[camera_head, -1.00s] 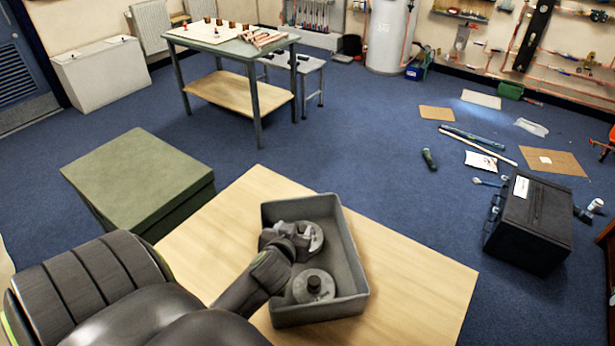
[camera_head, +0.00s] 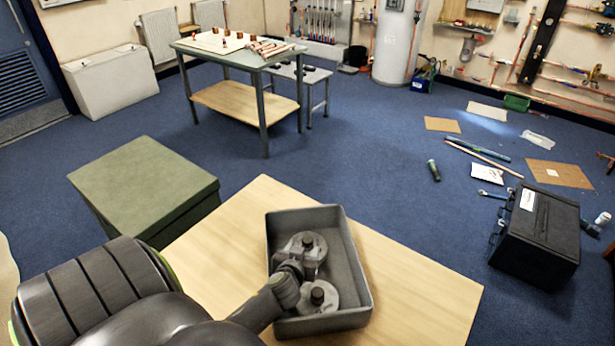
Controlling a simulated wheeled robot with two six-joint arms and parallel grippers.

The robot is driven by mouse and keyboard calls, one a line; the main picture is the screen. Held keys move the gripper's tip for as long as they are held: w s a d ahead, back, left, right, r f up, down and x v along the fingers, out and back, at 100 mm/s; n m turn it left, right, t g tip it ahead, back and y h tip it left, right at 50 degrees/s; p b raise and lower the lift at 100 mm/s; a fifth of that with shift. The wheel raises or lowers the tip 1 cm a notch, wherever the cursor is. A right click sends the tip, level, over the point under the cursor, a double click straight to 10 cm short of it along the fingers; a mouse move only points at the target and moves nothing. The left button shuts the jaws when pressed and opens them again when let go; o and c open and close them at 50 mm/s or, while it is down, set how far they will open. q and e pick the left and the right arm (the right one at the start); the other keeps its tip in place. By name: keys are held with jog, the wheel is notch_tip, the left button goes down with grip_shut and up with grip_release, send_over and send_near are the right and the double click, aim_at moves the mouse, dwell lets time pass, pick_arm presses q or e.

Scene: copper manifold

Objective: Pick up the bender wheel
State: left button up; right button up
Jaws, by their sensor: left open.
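Two grey disc-shaped wheels with dark round hubs lie in a grey open tray (camera_head: 355,262) on the wooden table. The far wheel (camera_head: 312,242) is partly covered by my left gripper. The near wheel (camera_head: 322,300) lies just in front of it, its left side partly covered by my left arm. I cannot tell which one is the bender wheel. My left gripper (camera_head: 301,264) is open, at the near edge of the far wheel and between the two hubs. Whether its fingers touch a wheel is unclear. My right gripper is out of view.
The wooden table (camera_head: 420,290) is bare to the right of the tray. A green box (camera_head: 140,185) stands to its left. A black case (camera_head: 535,235) sits on the floor at right. A workbench (camera_head: 235,50) with copper parts stands further back.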

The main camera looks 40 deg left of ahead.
aim_at(306, 243)
pick_arm(q)
jog(key=x, duration=0.4)
jog(key=shift+w, duration=0.15)
jog(key=shift+r, duration=0.1)
grip_shut()
